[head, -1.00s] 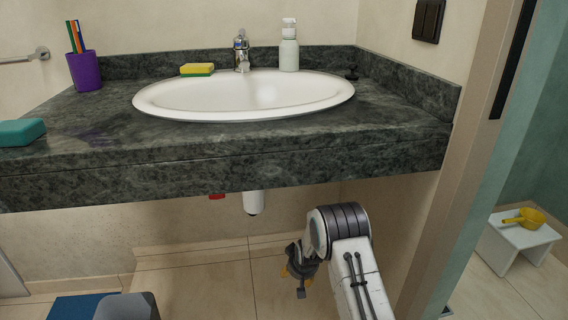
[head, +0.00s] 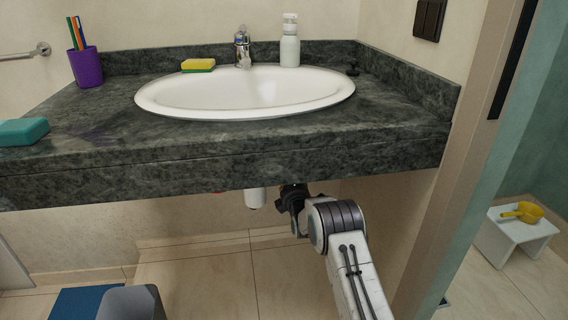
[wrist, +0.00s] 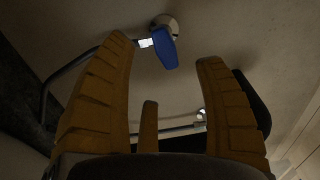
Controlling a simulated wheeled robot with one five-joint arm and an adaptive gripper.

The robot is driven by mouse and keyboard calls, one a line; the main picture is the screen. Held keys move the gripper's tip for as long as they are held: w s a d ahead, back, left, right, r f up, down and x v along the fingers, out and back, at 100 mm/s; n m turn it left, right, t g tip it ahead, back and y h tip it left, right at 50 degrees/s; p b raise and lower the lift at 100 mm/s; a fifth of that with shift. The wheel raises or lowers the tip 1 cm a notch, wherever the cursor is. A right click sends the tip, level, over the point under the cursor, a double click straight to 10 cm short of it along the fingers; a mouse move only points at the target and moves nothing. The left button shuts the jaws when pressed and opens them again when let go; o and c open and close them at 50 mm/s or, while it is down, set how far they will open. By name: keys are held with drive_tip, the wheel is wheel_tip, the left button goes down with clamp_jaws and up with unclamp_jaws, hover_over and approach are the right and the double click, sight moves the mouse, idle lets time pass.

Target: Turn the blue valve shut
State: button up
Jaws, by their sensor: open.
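The blue valve (wrist: 164,48) shows in the wrist view as a blue lever on a round pale fitting on the wall. It is ahead of my gripper (wrist: 166,60), near the middle between the fingertips and a little beyond them. The two orange-brown fingers are apart with nothing between them. In the head view my gripper (head: 292,200) is under the counter's front edge, right of the white drain pipe (head: 256,198). Its fingers are hidden there, and the blue valve is hidden by the counter.
The dark stone counter (head: 250,174) with the white basin (head: 245,100) hangs above my arm. A red thing (head: 222,191) barely shows left of the pipe. A grey bin (head: 130,301) and blue mat (head: 80,303) are on the floor at lower left. A thin bent pipe (wrist: 75,67) passes beside the left finger.

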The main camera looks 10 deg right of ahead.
drive_tip(key=shift+n, duration=0.7)
drive_tip(key=shift+w+b, duration=3.4)
drive_tip(key=shift+w, duration=0.2)
drive_tip(key=shift+o, duration=0.2)
drive_tip(key=shift+w, duration=0.1)
